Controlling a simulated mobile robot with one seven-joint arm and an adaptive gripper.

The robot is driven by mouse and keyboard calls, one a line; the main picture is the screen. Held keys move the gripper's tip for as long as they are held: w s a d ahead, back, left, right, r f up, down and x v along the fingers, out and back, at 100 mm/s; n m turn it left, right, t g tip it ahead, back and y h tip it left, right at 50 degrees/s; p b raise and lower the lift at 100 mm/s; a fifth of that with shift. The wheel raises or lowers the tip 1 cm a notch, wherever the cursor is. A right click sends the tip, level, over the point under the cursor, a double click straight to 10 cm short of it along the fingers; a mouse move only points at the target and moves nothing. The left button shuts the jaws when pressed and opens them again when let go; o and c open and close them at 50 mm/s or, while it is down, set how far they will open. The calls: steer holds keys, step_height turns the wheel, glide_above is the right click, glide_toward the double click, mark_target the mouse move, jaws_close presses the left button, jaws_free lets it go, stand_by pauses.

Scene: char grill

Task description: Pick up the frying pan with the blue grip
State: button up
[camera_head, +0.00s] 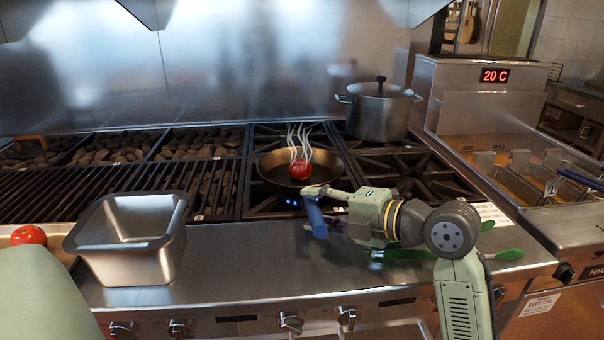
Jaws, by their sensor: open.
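The frying pan (272,178) is dark and round and sits on the burner grate. A red tomato (300,169) lies in it, with white wisps of steam rising. Its blue grip (316,219) points toward the front edge of the counter. My gripper (318,192) reaches in from the right, with its fingers at the blue grip's upper end near the pan's rim. It is open. The fingers overlap part of the handle, and I cannot tell whether they touch it.
A lidded pot (380,112) stands on the back right burner. An open metal container (125,240) is on the counter at left, near another tomato (29,235). Green-handled utensils (502,254) lie beneath my arm. A fryer (490,105) stands at right.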

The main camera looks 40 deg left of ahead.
steer(key=shift+a+f, duration=0.25)
steer(key=shift+a, duration=0.45)
steer(key=shift+c, duration=0.4)
jaws_close()
steer(key=shift+r, duration=0.1)
